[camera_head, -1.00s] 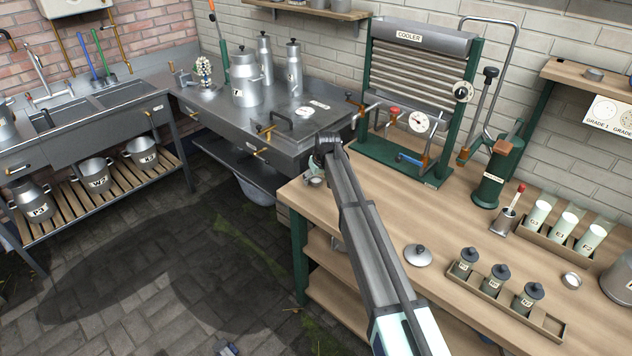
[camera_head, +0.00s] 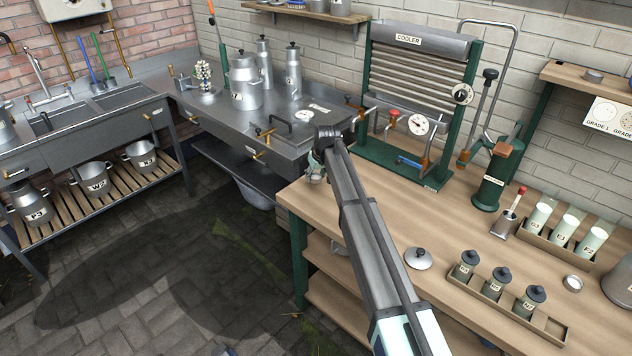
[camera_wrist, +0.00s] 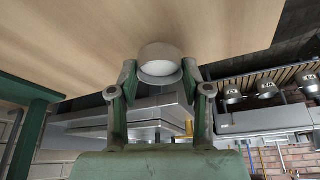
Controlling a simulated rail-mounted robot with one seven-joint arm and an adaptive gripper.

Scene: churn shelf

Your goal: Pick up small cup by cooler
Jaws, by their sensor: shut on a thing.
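The small cup (camera_wrist: 160,64), a short pale metal cylinder with a whitish round face, sits between the fingertips of my gripper (camera_wrist: 160,75) in the wrist view. The fingers are shut on its sides. In the head view my gripper (camera_head: 317,171) is at the left end of the wooden bench, in front and to the left of the cooler (camera_head: 415,85). My own wrist hides most of the gripper and cup there. I cannot tell for sure whether the cup touches the bench.
The wooden bench (camera_head: 385,225) holds a loose lid (camera_head: 418,258), a rack of dark-lidded jars (camera_head: 480,290) and a green hand pump (camera_head: 492,185). A steel counter (camera_head: 280,110) with metal cans stands behind to the left. The bench around the lid is mostly clear.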

